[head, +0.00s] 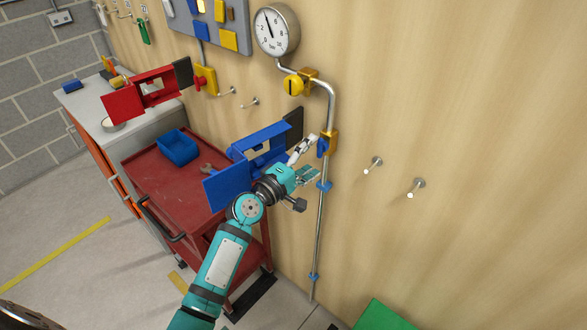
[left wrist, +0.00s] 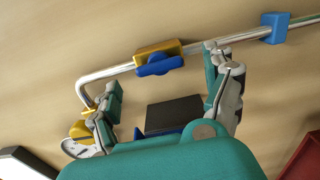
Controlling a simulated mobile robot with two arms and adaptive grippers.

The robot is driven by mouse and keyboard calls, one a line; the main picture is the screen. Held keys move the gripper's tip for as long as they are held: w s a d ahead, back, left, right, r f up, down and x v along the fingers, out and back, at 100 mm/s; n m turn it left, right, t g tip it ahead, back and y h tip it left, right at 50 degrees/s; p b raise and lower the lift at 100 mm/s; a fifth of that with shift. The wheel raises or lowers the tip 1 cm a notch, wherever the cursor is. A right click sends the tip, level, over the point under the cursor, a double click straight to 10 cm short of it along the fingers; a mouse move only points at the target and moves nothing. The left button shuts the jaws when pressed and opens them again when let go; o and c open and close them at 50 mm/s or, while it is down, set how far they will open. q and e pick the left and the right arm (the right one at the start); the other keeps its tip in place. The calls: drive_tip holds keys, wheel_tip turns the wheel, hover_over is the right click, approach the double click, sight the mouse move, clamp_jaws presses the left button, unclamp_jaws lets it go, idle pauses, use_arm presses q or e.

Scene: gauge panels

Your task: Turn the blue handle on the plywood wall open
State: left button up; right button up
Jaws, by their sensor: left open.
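The blue handle (head: 322,148) sits on a brass valve (head: 331,138) in a metal pipe on the plywood wall. In the left wrist view the blue handle (left wrist: 160,66) lies roughly along the pipe, in front of the brass body (left wrist: 158,47). My left gripper (head: 312,157) is open, just left of and below the handle in the head view. In the left wrist view its spread fingers (left wrist: 163,72) stand on either side of the handle, with nothing between them; whether either touches it I cannot tell. My right gripper is not in view.
A blue bracket (head: 225,188) with a dark end plate stands close beside my left wrist. A round gauge (head: 276,29) and a yellow knob (head: 293,85) are above. Hooks (head: 373,164) stick out to the right. A red cart (head: 150,180) stands at left.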

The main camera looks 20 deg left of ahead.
use_arm(q)
drive_tip(key=v, duration=0.8)
drive_tip(key=shift+s+a, duration=0.2)
drive_tip(key=shift+s, duration=0.15)
drive_tip(key=s+a+f+m+g+y+b, duration=0.1)
drive_tip(key=s+f+m+g+y, duration=0.2)
drive_tip(key=f, duration=1.1)
drive_tip(key=s+a+f+m+g+b, duration=0.15)
drive_tip(key=s+f, duration=0.45)
drive_tip(key=f, duration=0.8)
drive_tip(key=s+f+m+g+y+b, duration=0.15)
drive_tip(key=s+f+g, duration=0.25)
drive_tip(key=f, duration=1)
drive_tip(key=s+f+m+g, duration=0.2)
drive_tip(key=s+f, duration=0.5)
drive_tip(key=s, duration=0.4)
drive_tip(key=s+a+f+m+g+y+b, duration=0.1)
drive_tip(key=s+f+m, duration=0.4)
drive_tip(key=s, duration=0.6)
drive_tip(key=s+a+f+m+g+y+b, duration=0.1)
drive_tip(key=s+f+m+g, duration=0.2)
drive_tip(key=s+f, duration=0.6)
drive_tip(key=s+g, duration=0.1)
drive_tip(key=s, duration=0.2)
